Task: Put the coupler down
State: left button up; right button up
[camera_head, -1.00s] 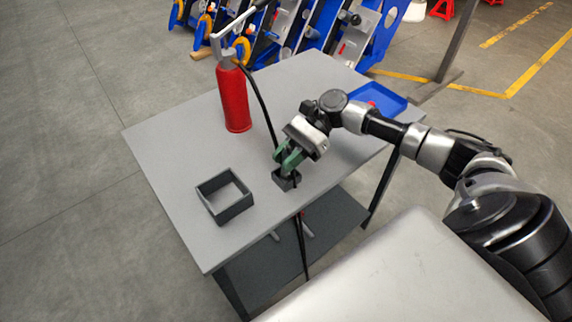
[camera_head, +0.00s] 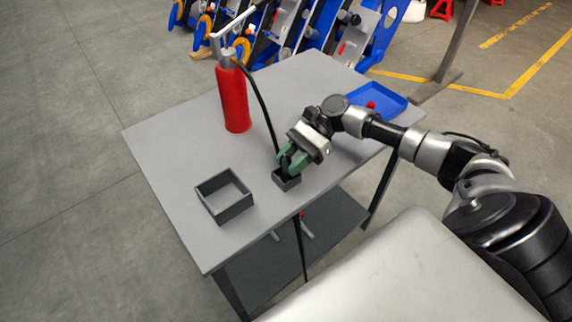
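The coupler (camera_head: 286,164) is a small dark piece standing in a small dark square holder (camera_head: 288,182) near the table's front edge. Its lower end is hidden by the holder walls. My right gripper (camera_head: 289,164), with green fingers, is right above the holder, one finger on each side of the coupler. The fingers look spread apart, with the coupler between them. A black hose (camera_head: 265,108) runs from the red cylinder (camera_head: 234,98) toward the holder. My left gripper is not in view.
A larger dark square frame (camera_head: 224,205) lies empty on the grey table (camera_head: 180,160), left of the holder. A blue tray (camera_head: 390,98) with a small red item lies at the far right. Black hose also hangs past the table's front edge.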

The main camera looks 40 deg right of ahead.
jog(key=s+v, duration=0.1)
jog(key=v, duration=0.9)
jog(key=shift+w+d+r+b, duration=0.15)
jog(key=shift+w+d+b, duration=0.25)
jog(key=shift+w, duration=0.1)
